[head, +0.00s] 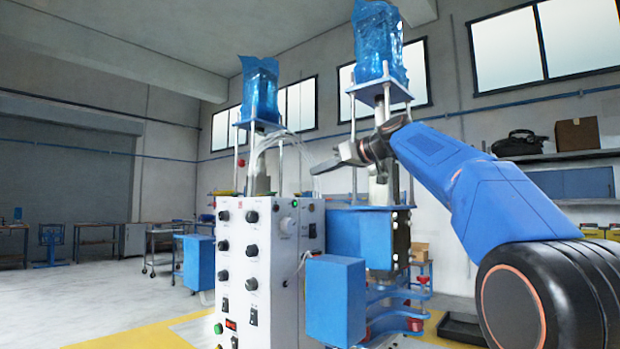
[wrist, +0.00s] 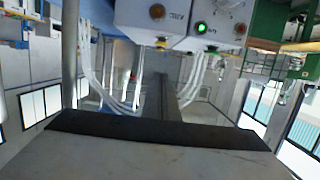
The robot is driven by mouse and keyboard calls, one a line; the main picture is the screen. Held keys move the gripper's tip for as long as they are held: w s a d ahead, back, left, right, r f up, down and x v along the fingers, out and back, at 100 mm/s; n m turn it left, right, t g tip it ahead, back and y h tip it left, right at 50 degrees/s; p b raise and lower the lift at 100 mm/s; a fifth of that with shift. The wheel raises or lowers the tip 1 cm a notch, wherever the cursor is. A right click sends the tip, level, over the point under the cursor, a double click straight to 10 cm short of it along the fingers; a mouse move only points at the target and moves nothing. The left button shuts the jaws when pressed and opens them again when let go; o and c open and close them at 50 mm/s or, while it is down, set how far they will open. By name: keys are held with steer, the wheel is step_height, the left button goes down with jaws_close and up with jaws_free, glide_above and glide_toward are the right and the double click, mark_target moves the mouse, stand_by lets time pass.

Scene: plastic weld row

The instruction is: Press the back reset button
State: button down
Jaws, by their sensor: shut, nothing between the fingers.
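The white control box (head: 262,265) stands left of centre in the head view, with several black knobs on its front. A small green lit button (head: 294,204) sits near the top of its right part. In the wrist view the box shows at the top, with a red button (wrist: 157,11) and a green lit button (wrist: 200,27). I cannot tell from labels which one is the back reset button. My gripper (head: 318,168) is shut and empty, above and right of the box, apart from it. Its narrow fingers (wrist: 161,80) point toward the box's upper area in the wrist view.
White hoses (head: 270,143) arch above the box, close to my gripper. Two blue-topped press columns (head: 380,50) rise behind and beside it. A blue box (head: 336,298) juts out in front at right. The floor at left is open.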

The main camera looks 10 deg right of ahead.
steer(key=shift+v, duration=1.95)
